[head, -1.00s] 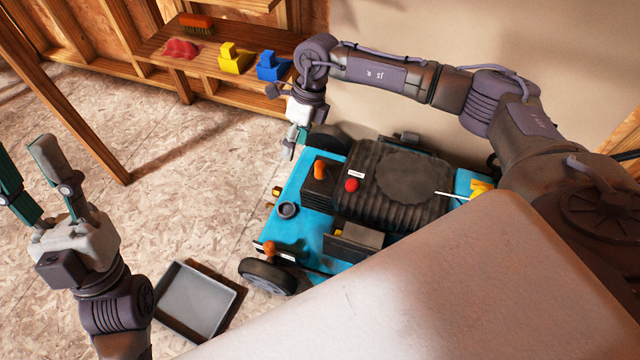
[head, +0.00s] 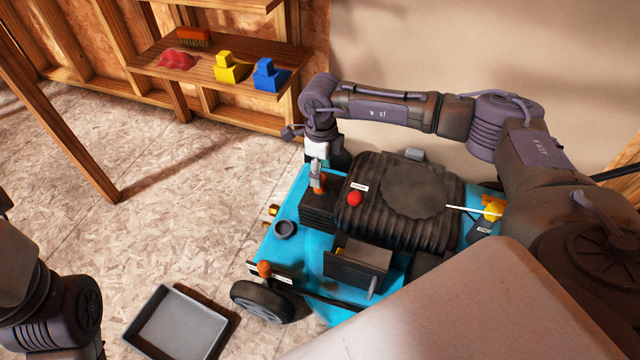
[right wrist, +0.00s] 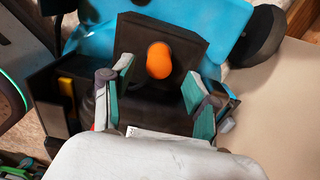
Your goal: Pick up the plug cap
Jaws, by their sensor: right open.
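The orange plug cap (head: 320,184) stands on the black finned block at the front of the blue mower's engine. My right gripper (head: 317,172) comes down over it from above, and its fingers partly hide the cap in the head view. In the right wrist view the cap (right wrist: 159,60) is a rounded orange knob in front of a dark block. The open fingers of my right gripper (right wrist: 158,80) stand to the left and right of it, with gaps on both sides. My left arm shows only in part at the lower left; its fingers are outside the picture.
The blue mower (head: 291,210) carries a red knob (head: 354,198), a dark round cap (head: 285,229) and a yellow part (head: 493,210). A grey tray (head: 178,325) lies on the floor. A wooden shelf (head: 205,72) holds small items.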

